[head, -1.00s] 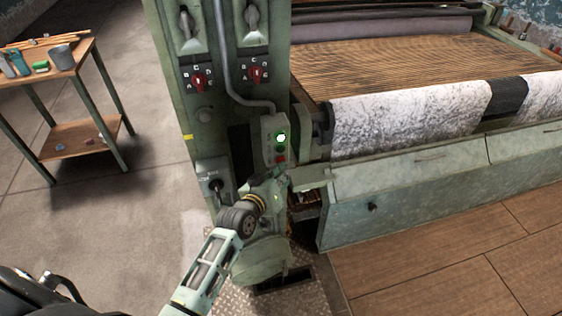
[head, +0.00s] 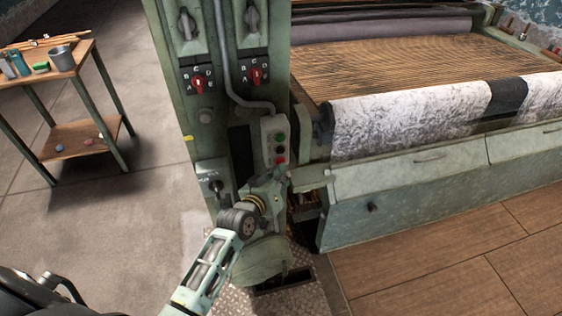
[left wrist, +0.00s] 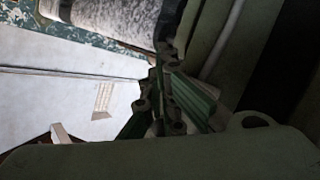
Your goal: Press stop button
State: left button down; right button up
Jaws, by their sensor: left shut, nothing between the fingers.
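A grey control box (head: 268,142) is mounted on the green machine column in the head view. It bears a green button at the top, a darker green one in the middle and a red button (head: 280,160) at the bottom. No button glows. My left gripper (head: 282,178) is just below the box, close to the red button; I cannot tell whether it touches. Its fingers are small and partly hidden by my wrist. In the left wrist view the dark finger links (left wrist: 165,112) are together, with nothing between them; no button shows there. My right gripper is not in view.
The column (head: 228,125) carries red rotary switches and a grey conduit. To the right is the machine bed (head: 430,65) with white patterned cloth (head: 410,120) over a green front panel (head: 420,195). Open floor lies between.

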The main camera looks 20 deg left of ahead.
pick_arm(q)
jog(key=shift+s+d+p, duration=0.3)
jog(key=shift+s+d, duration=0.1)
jog(key=shift+s, duration=0.2)
jog(key=s+d+p, duration=0.1)
jog(key=s, duration=0.1)
jog(key=s+d+p, duration=0.1)
jog(key=s, duration=0.1)
jog(key=shift+d+p, duration=0.3)
jog(key=shift+d, duration=0.1)
dwell(0.5)
